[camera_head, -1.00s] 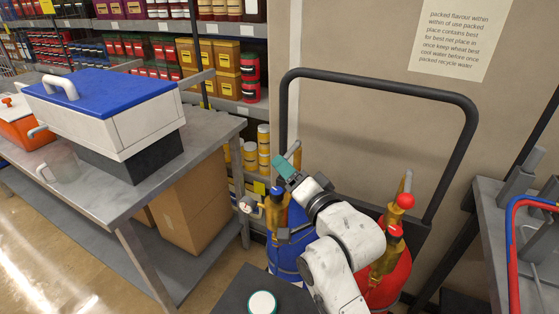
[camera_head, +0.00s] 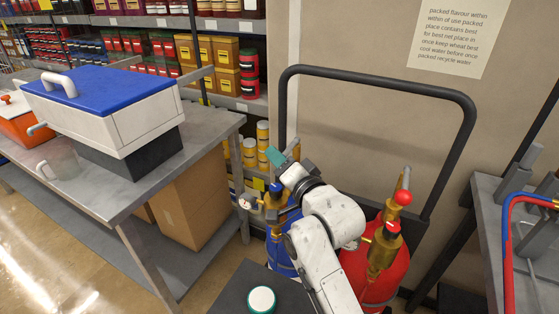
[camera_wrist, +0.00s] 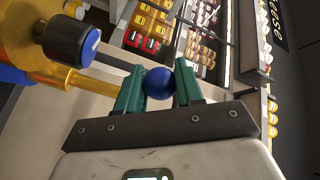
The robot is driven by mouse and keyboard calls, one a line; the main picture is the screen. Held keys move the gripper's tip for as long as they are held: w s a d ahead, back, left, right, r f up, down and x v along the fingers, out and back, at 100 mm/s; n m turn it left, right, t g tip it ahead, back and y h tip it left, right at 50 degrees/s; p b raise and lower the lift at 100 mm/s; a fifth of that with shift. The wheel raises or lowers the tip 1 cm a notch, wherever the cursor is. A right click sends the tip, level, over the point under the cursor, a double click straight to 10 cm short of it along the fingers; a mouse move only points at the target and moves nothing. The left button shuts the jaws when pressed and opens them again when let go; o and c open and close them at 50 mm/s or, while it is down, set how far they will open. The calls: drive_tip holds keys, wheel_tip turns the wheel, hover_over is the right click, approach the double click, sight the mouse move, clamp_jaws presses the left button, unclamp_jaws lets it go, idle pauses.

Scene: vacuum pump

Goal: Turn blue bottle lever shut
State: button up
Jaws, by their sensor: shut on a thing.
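The blue bottle (camera_head: 280,258) stands low in the head view, partly behind my arm. Its brass valve (camera_head: 272,212) carries a blue-capped knob (camera_head: 276,187). In the wrist view this dark knob with its blue cap (camera_wrist: 90,47) sits beside the yellow valve body (camera_wrist: 45,55). The lever's blue ball end (camera_wrist: 158,83) is between the two teal fingers of my gripper (camera_wrist: 158,88), which is shut on it. In the head view a teal fingertip of my gripper (camera_head: 275,155) shows above the valve; the ball is hidden there.
A red bottle (camera_head: 375,272) with a red-balled lever (camera_head: 404,198) stands close right of my arm. A black trolley handle (camera_head: 375,80) rises behind both. A metal table (camera_head: 125,205) with a blue-lidded box (camera_head: 110,95) is left; a grey bench (camera_head: 500,225) is right.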

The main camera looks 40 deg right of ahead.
clamp_jaws()
drive_tip(key=shift+w+b, duration=0.15)
drive_tip(key=shift+b, duration=0.15)
